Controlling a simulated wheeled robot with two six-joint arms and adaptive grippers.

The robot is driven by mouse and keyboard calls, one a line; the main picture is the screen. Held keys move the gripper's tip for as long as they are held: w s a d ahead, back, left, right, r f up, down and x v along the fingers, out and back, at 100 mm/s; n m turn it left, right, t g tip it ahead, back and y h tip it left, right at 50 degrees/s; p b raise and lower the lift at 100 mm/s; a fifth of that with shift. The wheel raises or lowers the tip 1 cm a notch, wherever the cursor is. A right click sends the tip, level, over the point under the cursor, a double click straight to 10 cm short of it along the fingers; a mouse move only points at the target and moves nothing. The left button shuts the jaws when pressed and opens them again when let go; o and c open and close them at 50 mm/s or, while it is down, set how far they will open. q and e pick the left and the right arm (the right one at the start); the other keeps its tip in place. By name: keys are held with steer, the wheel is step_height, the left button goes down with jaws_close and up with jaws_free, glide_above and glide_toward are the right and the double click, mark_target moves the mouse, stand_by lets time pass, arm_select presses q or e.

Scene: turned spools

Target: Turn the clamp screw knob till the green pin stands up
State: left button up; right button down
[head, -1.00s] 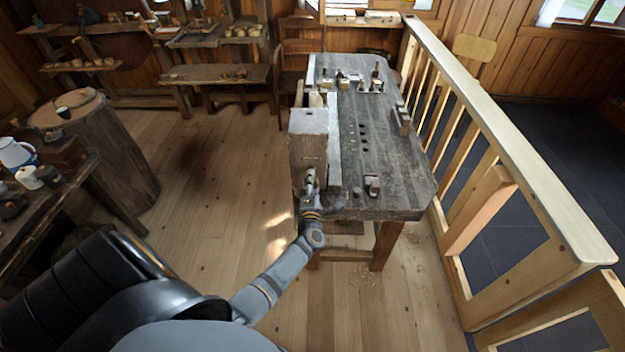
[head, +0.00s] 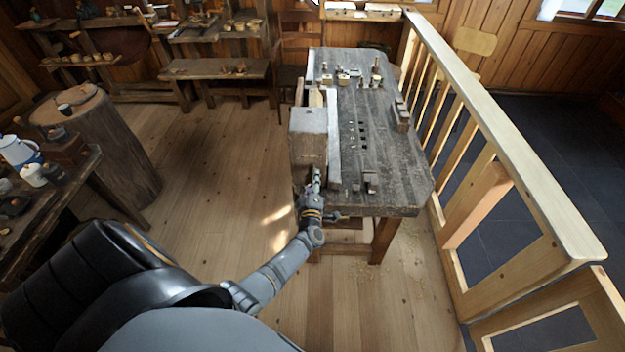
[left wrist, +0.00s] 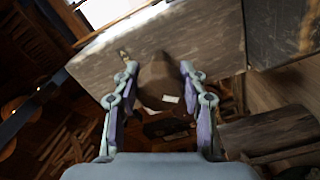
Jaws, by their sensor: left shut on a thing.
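The clamp screw knob (left wrist: 158,82) is a brown block-like knob with a pale mark on its side, at the middle of the left wrist view. My left gripper (left wrist: 158,68) is shut on it, one finger on each side. In the head view my left gripper (head: 317,181) is at the near left end of the workbench (head: 385,150), and the knob is too small or hidden there. A small yellow-green piece (left wrist: 124,54) shows beside the left fingertip, looking tilted; I cannot tell for sure that it is the green pin. My right gripper is not in view.
A wooden vise block (head: 308,135) is on the bench's left side. Small tools and blocks (head: 370,182) lie on the bench top. A pale wooden railing (head: 510,155) runs along the right. The floor left of the bench is clear.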

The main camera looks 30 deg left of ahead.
arm_select(q)
steer(key=shift+s+d+f, duration=0.15)
steer(key=shift+s+f, duration=0.05)
steer(key=shift+f, duration=0.3)
steer(key=o, duration=1.2)
steer(key=shift+s+d+r, duration=0.1)
steer(key=shift+r, duration=0.15)
steer(key=shift+c, duration=0.2)
steer(key=shift+r, duration=0.15)
steer(key=v, duration=1.1)
steer(key=shift+s, duration=0.4)
steer(key=shift+d, duration=0.1)
